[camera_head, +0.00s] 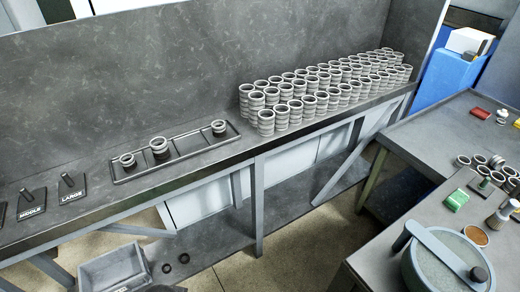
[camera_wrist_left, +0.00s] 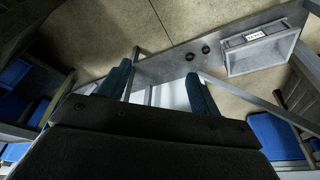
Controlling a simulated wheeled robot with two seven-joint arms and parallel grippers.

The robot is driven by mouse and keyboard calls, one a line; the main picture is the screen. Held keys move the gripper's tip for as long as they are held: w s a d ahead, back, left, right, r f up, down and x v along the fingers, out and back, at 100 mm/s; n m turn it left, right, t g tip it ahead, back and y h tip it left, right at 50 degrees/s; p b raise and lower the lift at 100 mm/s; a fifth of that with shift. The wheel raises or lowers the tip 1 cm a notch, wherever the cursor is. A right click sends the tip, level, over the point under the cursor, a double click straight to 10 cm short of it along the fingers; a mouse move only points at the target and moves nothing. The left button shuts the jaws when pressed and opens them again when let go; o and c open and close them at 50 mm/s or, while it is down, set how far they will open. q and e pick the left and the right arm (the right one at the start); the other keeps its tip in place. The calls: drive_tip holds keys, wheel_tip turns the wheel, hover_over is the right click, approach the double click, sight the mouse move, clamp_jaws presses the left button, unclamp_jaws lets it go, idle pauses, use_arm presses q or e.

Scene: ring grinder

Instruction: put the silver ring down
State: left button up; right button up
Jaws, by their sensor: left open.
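Silver rings stand in many stacks (camera_head: 320,88) at the right of the long grey bench in the head view. A divided tray (camera_head: 190,151) left of them holds more silver rings: one at its left (camera_head: 127,160), a taller stack (camera_head: 159,147), and one at its right (camera_head: 219,128). I cannot tell which ring the task means. My left gripper (camera_wrist_left: 165,78) shows in the left wrist view with its two fingers apart and no ring between them. It is not clearly visible in the head view. My right gripper is in neither view.
Posts on plates marked MIDDLE (camera_head: 32,206) and LARGE (camera_head: 70,189) stand at the bench's left. Below lie two dark rings (camera_head: 175,264) beside a grey bin (camera_head: 113,271). The right table holds a round grinder (camera_head: 450,262), a green block (camera_head: 457,199) and more rings.

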use_arm(q)
drive_tip(key=s+d+f+g, duration=0.1)
drive_tip(key=s+d+f, duration=0.1)
drive_tip(key=f, duration=1.4)
drive_tip(key=s+d+f+g, duration=0.1)
drive_tip(key=s+f, duration=0.1)
drive_tip(key=f, duration=1.4)
drive_tip(key=shift+s+d, duration=0.35)
drive_tip(key=shift+d, duration=0.05)
drive_tip(key=shift+f, duration=0.1)
